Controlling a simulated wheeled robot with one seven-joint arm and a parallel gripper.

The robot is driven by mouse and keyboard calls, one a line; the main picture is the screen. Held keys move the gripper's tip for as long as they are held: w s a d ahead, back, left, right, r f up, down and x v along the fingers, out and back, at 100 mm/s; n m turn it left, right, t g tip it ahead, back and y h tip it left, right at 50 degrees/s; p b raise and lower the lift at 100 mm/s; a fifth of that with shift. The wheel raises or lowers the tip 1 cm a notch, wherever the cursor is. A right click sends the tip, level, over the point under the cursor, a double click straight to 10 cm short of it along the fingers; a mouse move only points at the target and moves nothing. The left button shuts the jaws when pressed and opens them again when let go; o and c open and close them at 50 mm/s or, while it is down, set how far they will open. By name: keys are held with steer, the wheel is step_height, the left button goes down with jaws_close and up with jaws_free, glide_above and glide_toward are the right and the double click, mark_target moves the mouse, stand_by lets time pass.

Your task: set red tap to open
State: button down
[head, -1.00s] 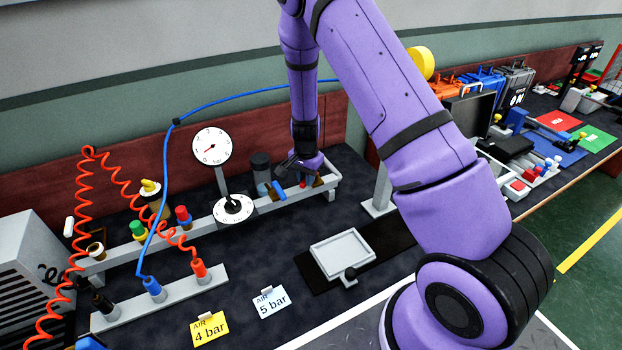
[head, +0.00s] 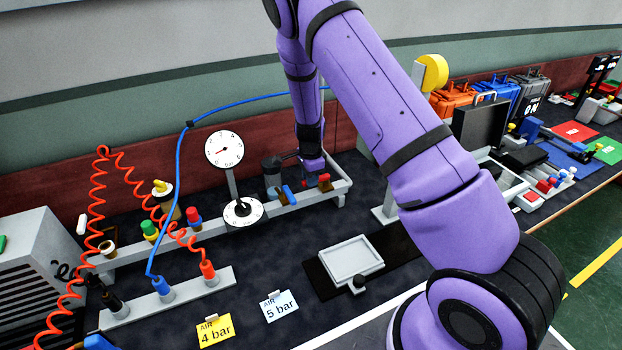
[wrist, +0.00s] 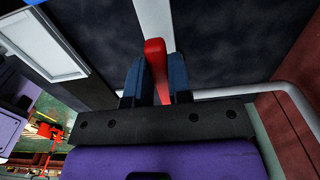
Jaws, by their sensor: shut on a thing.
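The red tap (head: 324,179) sits at the right end of the grey pipe rail (head: 214,227). In the wrist view its red handle (wrist: 155,62) stands between the two dark blue finger pads of my gripper (wrist: 157,82). My gripper is shut on this handle, and the handle's tip sticks out beyond the pads. In the head view my gripper (head: 313,176) is small and partly hidden at the tap. The tap's body is mostly hidden in the wrist view.
A blue-handled tap (head: 287,194) is just left on the rail, with a dark cylinder (head: 272,176) behind it. A dial gauge (head: 224,149) stands further left. A grey tray (head: 350,260) and the 5 bar card (head: 280,306) lie in front.

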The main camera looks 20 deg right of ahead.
stand_by(0.3)
steer(key=c, duration=1)
jaws_free()
steer(key=shift+c, duration=0.2)
step_height(320, 180, up, 11)
